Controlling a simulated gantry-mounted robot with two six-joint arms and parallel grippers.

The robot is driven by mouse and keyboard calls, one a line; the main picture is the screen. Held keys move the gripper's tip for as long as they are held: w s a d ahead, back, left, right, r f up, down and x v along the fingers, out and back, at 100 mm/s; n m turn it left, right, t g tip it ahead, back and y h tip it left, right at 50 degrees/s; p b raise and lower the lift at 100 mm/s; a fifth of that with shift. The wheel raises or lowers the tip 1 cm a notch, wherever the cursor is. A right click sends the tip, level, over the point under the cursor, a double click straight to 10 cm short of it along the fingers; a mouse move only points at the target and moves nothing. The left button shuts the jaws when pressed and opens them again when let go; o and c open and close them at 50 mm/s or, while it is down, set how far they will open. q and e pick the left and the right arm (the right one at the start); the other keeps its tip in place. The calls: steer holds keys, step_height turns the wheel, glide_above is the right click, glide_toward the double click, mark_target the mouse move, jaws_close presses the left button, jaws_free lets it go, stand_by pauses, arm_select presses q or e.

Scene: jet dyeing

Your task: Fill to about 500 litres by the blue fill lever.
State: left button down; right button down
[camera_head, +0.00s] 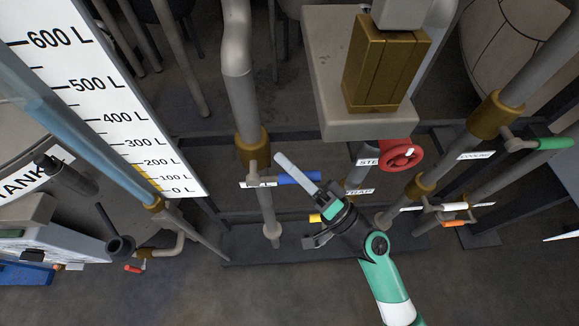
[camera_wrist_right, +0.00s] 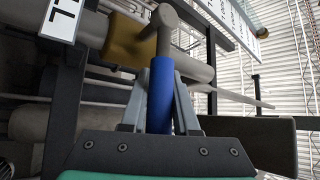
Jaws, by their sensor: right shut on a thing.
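The blue fill lever (camera_head: 298,178) points right, across its vertical grey pipe, beside a partly covered label (camera_head: 258,184). My right gripper (camera_head: 300,183) is shut on the lever's blue handle. In the right wrist view the blue handle (camera_wrist_right: 161,95) stands between the two grey fingers (camera_wrist_right: 160,110). The white level scale (camera_head: 95,95) at the left reads from 0 L to 600 L. A yellow strip runs along its lower edge from about 0 to 200 L. A bluish clear tube (camera_head: 75,125) slants beside it; I cannot make out a liquid line in it. My left gripper is not in view.
A red handwheel (camera_head: 402,155) sits right of my right gripper. A green lever (camera_head: 551,144) and an orange lever (camera_head: 455,223) are farther right. A small yellow handle (camera_head: 315,218) is just below the gripper. A red-tipped valve (camera_head: 134,268) is at lower left. The floor in front is clear.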

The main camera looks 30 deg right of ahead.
steer(key=shift+f, duration=0.1)
steer(key=c, duration=0.7)
jaws_free()
steer(key=b+v, duration=0.2)
steer(key=v, duration=0.9)
steer(key=shift+s, duration=0.3)
